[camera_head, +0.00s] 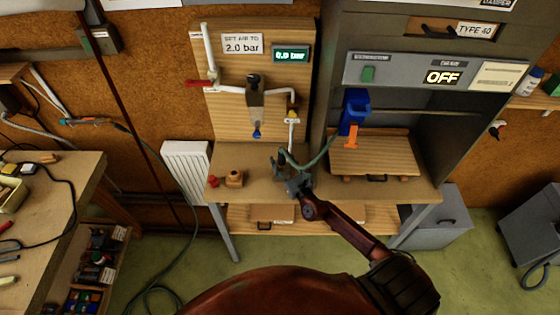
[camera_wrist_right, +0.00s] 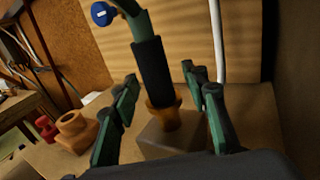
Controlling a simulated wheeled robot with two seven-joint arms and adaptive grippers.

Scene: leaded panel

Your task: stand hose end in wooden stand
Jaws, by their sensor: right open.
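The hose end, a black sleeve with a brass-coloured fitting (camera_wrist_right: 163,105), points down on a green hose (camera_wrist_right: 140,20). Its lower tip meets a brown block (camera_wrist_right: 165,142), which looks like the wooden stand; the fitting appears upright in or on it, though the exact seating is hidden. My right gripper (camera_wrist_right: 168,85) is open, its fingers on either side of the hose end with gaps visible. In the head view, my right gripper (camera_head: 292,182) is over the bench, where the green hose (camera_head: 318,158) curves beside it. My left gripper is not in view.
A tan wooden piece with a round top (camera_head: 234,178) and a red knob (camera_head: 213,182) stand left on the bench; the piece also shows in the wrist view (camera_wrist_right: 76,130). A blue tool with an orange part (camera_head: 354,113) is right. Pipes on the back panel (camera_head: 225,120) stand close behind.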

